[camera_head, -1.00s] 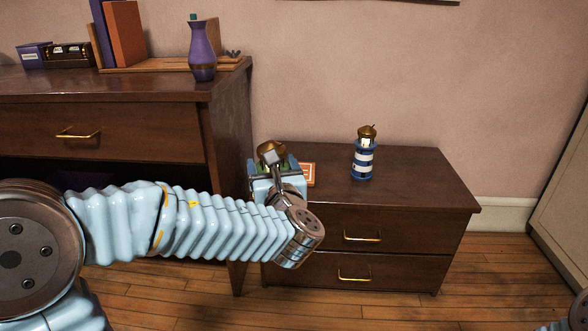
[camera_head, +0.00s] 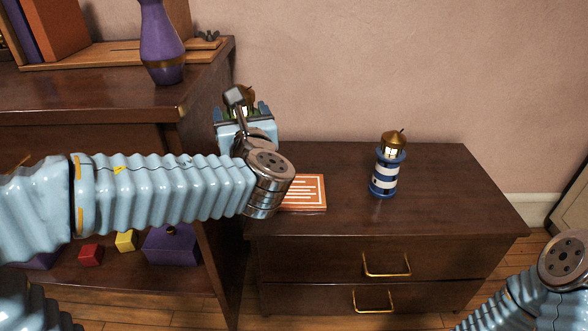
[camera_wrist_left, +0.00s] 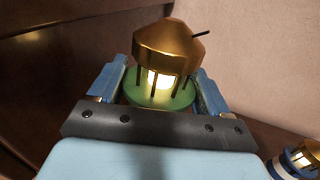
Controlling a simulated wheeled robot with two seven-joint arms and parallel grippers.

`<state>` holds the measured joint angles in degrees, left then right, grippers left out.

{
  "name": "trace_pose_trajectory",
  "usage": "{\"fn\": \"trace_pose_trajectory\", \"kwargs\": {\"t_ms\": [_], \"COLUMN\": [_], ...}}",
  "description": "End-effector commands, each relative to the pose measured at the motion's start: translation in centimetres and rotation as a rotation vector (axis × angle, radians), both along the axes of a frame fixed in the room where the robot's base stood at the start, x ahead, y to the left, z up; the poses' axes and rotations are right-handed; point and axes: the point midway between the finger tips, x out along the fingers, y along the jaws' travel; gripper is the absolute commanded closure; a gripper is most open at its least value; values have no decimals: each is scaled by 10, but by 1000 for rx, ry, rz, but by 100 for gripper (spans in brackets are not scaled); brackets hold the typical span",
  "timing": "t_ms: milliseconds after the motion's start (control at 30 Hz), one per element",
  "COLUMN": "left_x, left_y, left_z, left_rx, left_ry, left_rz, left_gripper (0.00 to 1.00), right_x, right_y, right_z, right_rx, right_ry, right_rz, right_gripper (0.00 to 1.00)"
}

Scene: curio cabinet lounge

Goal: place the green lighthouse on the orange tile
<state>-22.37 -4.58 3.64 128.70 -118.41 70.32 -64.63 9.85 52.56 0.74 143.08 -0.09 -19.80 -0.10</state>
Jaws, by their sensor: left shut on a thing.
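My left gripper (camera_head: 244,112) is shut on the green lighthouse, whose top shows between the fingers in the head view (camera_head: 247,100). In the left wrist view the green lighthouse (camera_wrist_left: 160,97) shows its gold roof, lit lamp and green gallery between the two fingers; its lower body is hidden. The orange tile (camera_head: 305,192), with white lines, lies on the low cabinet's top, partly hidden by my left wrist. The lighthouse appears behind and left of the tile. Of my right arm only a part shows at the lower right; its gripper is out of view.
A blue and white lighthouse (camera_head: 387,165) stands right of the tile on the low cabinet (camera_head: 450,200); it also shows in the left wrist view (camera_wrist_left: 300,158). The taller cabinet (camera_head: 80,105) at left bears a purple vase (camera_head: 162,45).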

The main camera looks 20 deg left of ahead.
Motion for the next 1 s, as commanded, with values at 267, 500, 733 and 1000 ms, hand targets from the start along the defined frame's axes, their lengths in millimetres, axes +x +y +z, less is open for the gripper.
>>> {"fn": "trace_pose_trajectory", "kwargs": {"t_ms": [267, 500, 733, 1000], "left_x": [50, 87, 98, 104], "left_y": [-44, -74, -84, -88], "left_z": [-33, -74, -90, -126], "left_rx": [3, 3, 1, 2], "left_ry": [3, 2, -1, 2], "left_rz": [-4, -1, 0, -1], "left_gripper": [90, 90, 90, 90], "right_x": [0, 1, 1, 2], "right_y": [-1, -1, -1, -1], "right_z": [-13, -26, -30, -41], "right_rx": [-1, -2, -2, -2], "right_ry": [-1, -5, -7, -8], "right_rz": [-3, -4, -5, -6], "right_gripper": [13, 13, 13, 13]}}
